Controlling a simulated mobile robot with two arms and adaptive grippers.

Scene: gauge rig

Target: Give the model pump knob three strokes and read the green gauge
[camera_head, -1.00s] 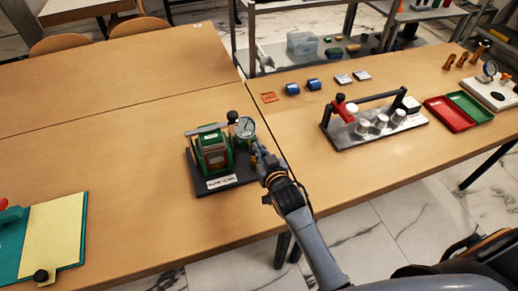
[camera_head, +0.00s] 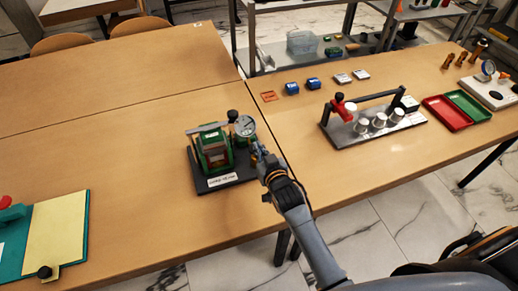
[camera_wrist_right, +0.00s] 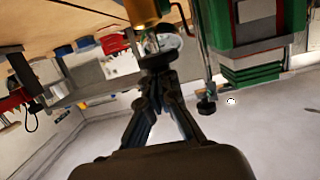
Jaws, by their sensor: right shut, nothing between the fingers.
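The model pump (camera_head: 215,152) is a green and dark red body on a black base with a white label. A pale lever runs across its top, with a black knob (camera_head: 232,115) at its right end. A round gauge (camera_head: 245,126) with a white dial faces up beside it; its needle is too small to read. My right gripper (camera_head: 258,153) is shut and empty at the pump's right side, below the gauge. In the right wrist view its fingertips (camera_wrist_right: 155,65) meet just under a brass-coloured part (camera_wrist_right: 145,12); I cannot tell whether they touch it. My left gripper is out of view.
To the right stand a metal rack with white cups (camera_head: 340,135), a red tray (camera_head: 447,114) and a green tray (camera_head: 468,105). Small blue blocks (camera_head: 292,88) lie behind. A teal board with a yellow sheet (camera_head: 55,232) lies at left. The table around the pump's left is clear.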

